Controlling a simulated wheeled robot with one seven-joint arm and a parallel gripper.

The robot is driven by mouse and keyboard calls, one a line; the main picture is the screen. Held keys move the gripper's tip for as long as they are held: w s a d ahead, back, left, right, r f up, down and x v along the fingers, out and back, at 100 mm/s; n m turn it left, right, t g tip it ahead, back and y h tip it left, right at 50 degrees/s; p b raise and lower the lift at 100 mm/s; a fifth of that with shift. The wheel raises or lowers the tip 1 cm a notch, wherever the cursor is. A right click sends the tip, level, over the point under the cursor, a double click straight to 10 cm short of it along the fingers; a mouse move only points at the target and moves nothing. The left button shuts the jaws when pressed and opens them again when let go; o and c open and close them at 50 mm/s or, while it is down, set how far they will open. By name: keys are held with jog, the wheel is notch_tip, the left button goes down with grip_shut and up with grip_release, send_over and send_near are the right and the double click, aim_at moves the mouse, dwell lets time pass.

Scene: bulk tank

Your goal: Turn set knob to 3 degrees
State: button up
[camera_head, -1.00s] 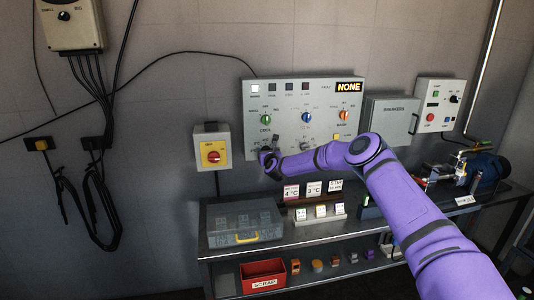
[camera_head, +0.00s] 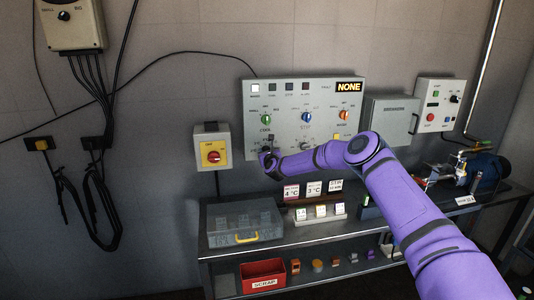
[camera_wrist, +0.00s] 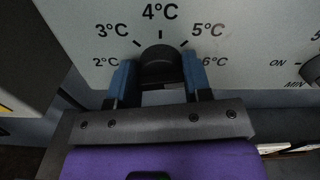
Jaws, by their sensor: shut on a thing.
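The set knob (camera_wrist: 160,66) is a black round knob at the lower left of the grey control panel (camera_head: 300,95). In the wrist view a dial around it reads 2, 3, 4, 5 and 6 °C, with 4 °C (camera_wrist: 160,12) at the top and 3 °C (camera_wrist: 110,30) to its upper left. My gripper (camera_wrist: 160,80) is shut on the knob, one blue finger on each side. In the head view my gripper (camera_head: 267,158) is at the panel's lower left and hides the knob. I cannot tell which mark the knob's pointer faces.
A second black knob (camera_wrist: 312,70) marked ON sits to the right on the panel. A yellow switch box (camera_head: 212,147) hangs left of the panel. Below is a bench with a clear lidded box (camera_head: 243,222), cards reading 4 °C (camera_head: 291,192) and 3 °C (camera_head: 314,189), and a red scrap bin (camera_head: 263,277).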

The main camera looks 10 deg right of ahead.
jog(key=n, duration=0.7)
jog(key=shift+a, duration=0.15)
jog(key=n, duration=0.7)
jog(key=shift+f+n, duration=0.15)
jog(key=shift+n, duration=0.15)
jog(key=n, duration=0.5)
jog(key=shift+f, duration=0.1)
jog(key=n, duration=0.5)
jog(key=shift+f, duration=0.15)
jog(key=o, duration=0.9)
